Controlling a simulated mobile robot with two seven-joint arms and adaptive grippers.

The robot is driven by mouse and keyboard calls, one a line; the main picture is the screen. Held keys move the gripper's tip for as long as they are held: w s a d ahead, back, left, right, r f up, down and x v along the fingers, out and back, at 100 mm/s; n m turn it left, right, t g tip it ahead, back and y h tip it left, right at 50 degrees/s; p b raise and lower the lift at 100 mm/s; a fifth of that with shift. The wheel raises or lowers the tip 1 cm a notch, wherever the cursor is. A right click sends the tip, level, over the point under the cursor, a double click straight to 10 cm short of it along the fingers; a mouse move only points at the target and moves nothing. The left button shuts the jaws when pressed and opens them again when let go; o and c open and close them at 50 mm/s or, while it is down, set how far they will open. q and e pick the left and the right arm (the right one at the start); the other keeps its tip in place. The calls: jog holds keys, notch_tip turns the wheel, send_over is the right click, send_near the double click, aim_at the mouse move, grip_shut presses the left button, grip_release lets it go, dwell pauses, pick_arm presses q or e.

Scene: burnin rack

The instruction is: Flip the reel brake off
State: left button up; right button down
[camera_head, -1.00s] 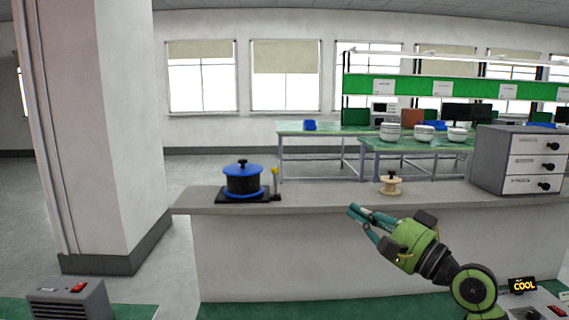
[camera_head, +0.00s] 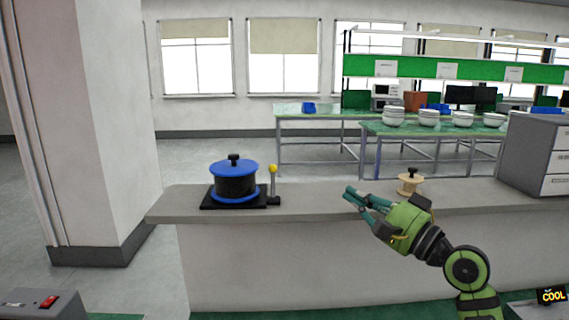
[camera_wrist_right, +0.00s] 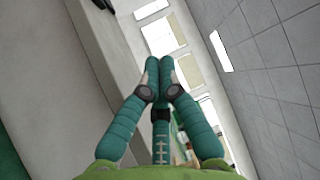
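The reel (camera_head: 235,183) is a black drum with blue flanges and a black top knob. It sits on a black base plate near the left end of the grey counter. The brake lever (camera_head: 273,180) stands upright at the base's right side, with a yellow ball on top. My right gripper (camera_head: 350,194) is to the right of the lever, apart from it, in front of the counter's edge and pointing left. In the right wrist view its fingertips (camera_wrist_right: 160,62) meet with nothing between them. My left gripper is not in view.
A small wooden spool (camera_head: 409,186) with a black knob stands on the counter (camera_head: 318,198) behind my right gripper. A grey drawer cabinet (camera_head: 540,150) is at the right. The counter between lever and spool is clear. A pillar (camera_head: 110,130) stands at the left.

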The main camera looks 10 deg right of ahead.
aim_at(273, 182)
jog(key=p+x, duration=0.3)
jog(key=x, duration=0.5)
jog(key=shift+w+d+r, duration=0.1)
jog(key=shift+w+r, duration=0.05)
jog(key=shift+r, duration=0.05)
jog(key=p+x, duration=0.4)
jog(key=x, duration=0.8)
jog(key=shift+f, duration=0.2)
jog(key=shift+s+a+f+p, duration=0.15)
jog(key=shift+s+a+p, duration=0.1)
jog(key=shift+s+p, duration=0.3)
jog(key=shift+s+a+f+p, duration=0.25)
jog(key=shift+s+p, duration=0.2)
jog(key=shift+p, duration=0.2)
jog(key=shift+s+a+f+p, duration=0.15)
jog(key=shift+s+p, duration=0.2)
jog(key=shift+s, duration=0.3)
jog(key=shift+s+a+f, duration=0.1)
jog(key=shift+s, duration=0.05)
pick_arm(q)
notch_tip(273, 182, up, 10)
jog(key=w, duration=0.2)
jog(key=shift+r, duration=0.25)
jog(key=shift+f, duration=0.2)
